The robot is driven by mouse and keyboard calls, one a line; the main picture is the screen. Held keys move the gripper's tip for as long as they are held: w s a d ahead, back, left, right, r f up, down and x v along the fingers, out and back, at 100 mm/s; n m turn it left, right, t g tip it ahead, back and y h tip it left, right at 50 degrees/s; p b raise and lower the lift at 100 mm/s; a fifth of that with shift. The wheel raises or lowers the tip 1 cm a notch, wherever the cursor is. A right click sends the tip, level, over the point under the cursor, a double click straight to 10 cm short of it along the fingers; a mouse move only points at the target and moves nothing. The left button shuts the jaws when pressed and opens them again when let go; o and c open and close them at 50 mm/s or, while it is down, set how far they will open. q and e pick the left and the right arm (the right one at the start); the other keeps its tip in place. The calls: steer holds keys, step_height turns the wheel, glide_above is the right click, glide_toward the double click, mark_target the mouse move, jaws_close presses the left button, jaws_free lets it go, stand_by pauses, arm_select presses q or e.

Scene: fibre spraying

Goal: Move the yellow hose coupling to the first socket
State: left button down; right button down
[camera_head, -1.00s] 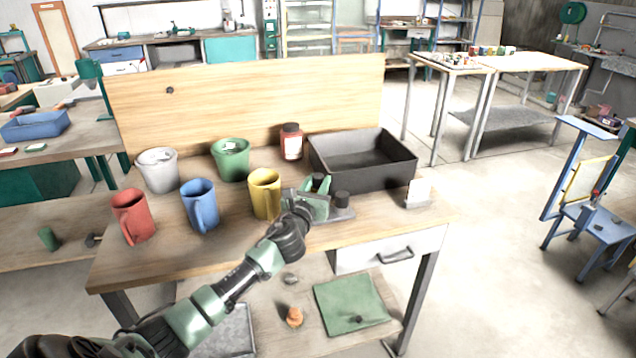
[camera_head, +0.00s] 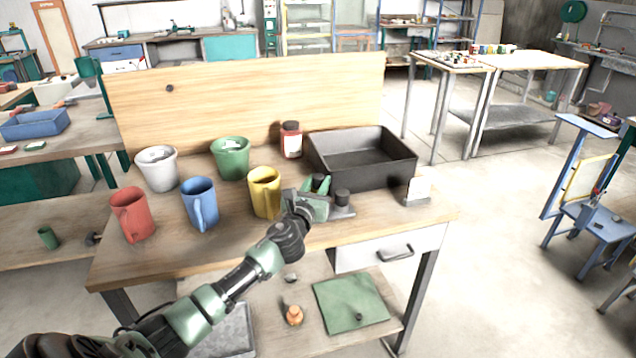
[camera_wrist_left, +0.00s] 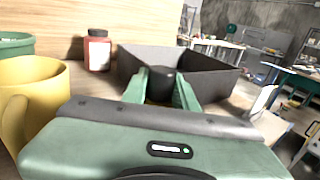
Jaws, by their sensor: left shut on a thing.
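My left gripper (camera_head: 317,187) is at the front right of the workbench, beside the yellow mug (camera_head: 265,192). Its green fingers are shut on a small dark-topped piece (camera_wrist_left: 163,75), with a trace of dull yellow low between the fingers in the left wrist view. This may be the yellow hose coupling, but the hand hides most of it. A grey base (camera_head: 346,212) is under and beside the fingers, with a dark round knob (camera_head: 342,197) at its right end. I cannot tell whether the held piece touches the base, and no socket shows clearly. My right gripper is not in view.
A black open tray (camera_head: 400,172) stands just behind the gripper. A red bottle (camera_head: 291,141), a green pot (camera_head: 232,158), a white pot (camera_head: 158,169), a blue mug (camera_head: 200,204) and a red mug (camera_head: 132,215) stand to the left. A small white card (camera_head: 418,189) stands at right.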

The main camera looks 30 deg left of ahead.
arm_select(q)
steer(key=shift+f+b, duration=0.9)
steer(key=shift+f, duration=0.4)
steer(key=c, duration=1)
jaws_free()
steer(key=shift+v, duration=3.9)
